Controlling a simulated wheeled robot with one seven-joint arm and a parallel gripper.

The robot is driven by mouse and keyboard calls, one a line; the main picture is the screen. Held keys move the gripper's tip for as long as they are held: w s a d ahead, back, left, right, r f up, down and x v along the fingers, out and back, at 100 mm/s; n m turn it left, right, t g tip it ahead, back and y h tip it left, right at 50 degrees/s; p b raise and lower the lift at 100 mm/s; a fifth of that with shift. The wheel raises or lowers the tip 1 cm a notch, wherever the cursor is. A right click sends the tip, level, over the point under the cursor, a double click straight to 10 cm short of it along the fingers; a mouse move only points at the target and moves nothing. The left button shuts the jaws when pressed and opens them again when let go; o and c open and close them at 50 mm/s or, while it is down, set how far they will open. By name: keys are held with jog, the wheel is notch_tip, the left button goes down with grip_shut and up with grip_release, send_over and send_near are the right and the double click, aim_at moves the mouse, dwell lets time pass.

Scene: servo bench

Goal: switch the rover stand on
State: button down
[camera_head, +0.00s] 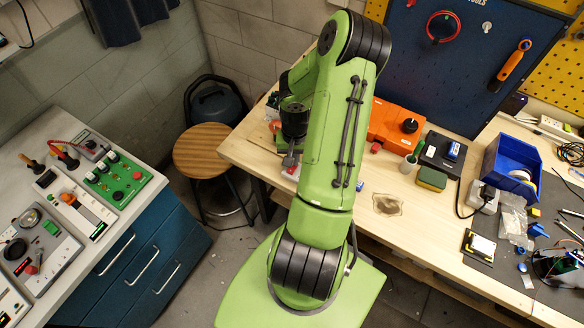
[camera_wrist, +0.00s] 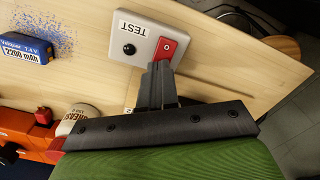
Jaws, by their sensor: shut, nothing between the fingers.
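A pale box (camera_wrist: 140,42) labelled TEST lies on the wooden bench in the wrist view. It has a red rocker switch (camera_wrist: 167,48) marked O and a black round knob or button. My gripper (camera_wrist: 160,66) is shut and empty, its fingertips right at the near end of the red rocker. I cannot tell whether they touch it. The fingertips cover part of the rocker's near edge. In the head view my gripper (camera_head: 290,161) is low over the bench's left end, and my arm hides much around it. No label reading rover stand is legible.
A blue battery pack (camera_wrist: 27,47), a grease tin (camera_wrist: 82,124) and an orange case (camera_wrist: 40,143) are near the box. In the head view, a sponge (camera_head: 432,179) and a blue bin (camera_head: 511,165) stand further right. A stool (camera_head: 203,150) stands left of the bench.

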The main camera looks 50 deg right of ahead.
jog(key=shift+f+b, duration=0.35)
jog(key=shift+f, duration=0.1)
notch_tip(320, 180, up, 7)
jog(key=p, duration=0.5)
jog(key=shift+r, duration=0.1)
dwell(0.5)
